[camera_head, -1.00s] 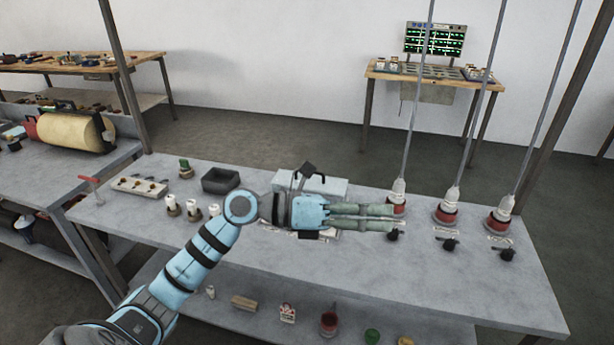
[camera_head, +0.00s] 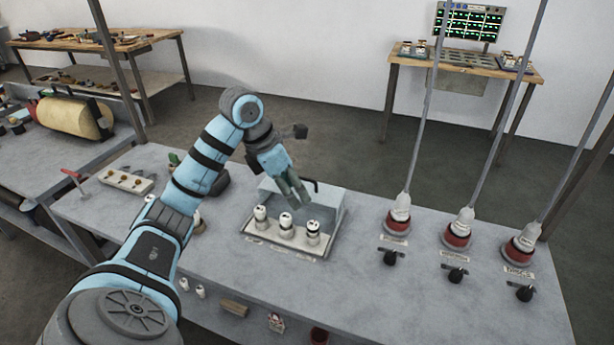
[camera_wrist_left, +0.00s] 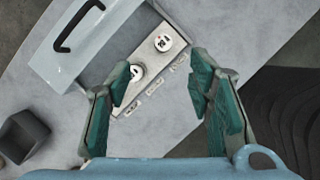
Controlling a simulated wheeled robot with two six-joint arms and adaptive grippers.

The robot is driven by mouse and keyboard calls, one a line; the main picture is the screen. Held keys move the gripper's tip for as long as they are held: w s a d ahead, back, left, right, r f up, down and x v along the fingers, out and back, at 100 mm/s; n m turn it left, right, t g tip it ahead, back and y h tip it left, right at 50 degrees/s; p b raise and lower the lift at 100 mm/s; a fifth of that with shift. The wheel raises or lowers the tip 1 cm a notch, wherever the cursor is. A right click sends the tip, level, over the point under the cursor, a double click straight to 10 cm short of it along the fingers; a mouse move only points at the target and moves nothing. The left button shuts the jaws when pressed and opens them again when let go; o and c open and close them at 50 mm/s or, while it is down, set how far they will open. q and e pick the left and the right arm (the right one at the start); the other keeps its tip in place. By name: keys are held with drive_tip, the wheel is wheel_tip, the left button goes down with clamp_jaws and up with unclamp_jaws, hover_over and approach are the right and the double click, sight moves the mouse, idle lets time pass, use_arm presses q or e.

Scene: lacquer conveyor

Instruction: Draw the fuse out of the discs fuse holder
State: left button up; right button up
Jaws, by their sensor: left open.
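A fuse box (camera_head: 243,240) stands on the grey bench with its pale lid (camera_head: 330,205) raised and a black handle on it. Three white fuse holders stand in a row in it: a left one (camera_head: 261,216), a middle one (camera_head: 286,224) and a right one (camera_head: 313,234). Labels lie before them, too small to read, so I cannot tell which is discs. My left gripper (camera_head: 297,196) points down just above and behind the row, open and empty. In the left wrist view two holders (camera_wrist_left: 163,41) show between and beyond the open fingers (camera_wrist_left: 163,77); the third is not seen.
Three red-based lamps or plugs on rods, such as the rightmost (camera_head: 521,248), stand on the right with black knobs (camera_head: 524,292) before them. A dark bin (camera_wrist_left: 22,137) sits beside the box. The bench front between box and knobs is clear.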

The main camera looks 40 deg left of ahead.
use_arm(q)
approach(312, 225)
drive_tip(key=f, duration=0.2)
drive_tip(key=x, duration=0.5)
drive_tip(key=w+b+x, duration=0.1)
drive_tip(key=x, duration=0.1)
drive_tip(key=shift+d+f, duration=0.15)
drive_tip(key=shift+f, duration=0.05)
drive_tip(key=shift+s+r, duration=0.1)
drive_tip(key=shift+s, duration=0.05)
drive_tip(key=shift+c, duration=0.5)
drive_tip(key=c, duration=1)
drive_tip(key=o, duration=0.4)
clamp_jaws()
use_arm(e)
drive_tip(key=shift+s+d+f, duration=0.1)
drive_tip(key=shift+s+f, duration=0.25)
drive_tip(key=shift+s, duration=0.5)
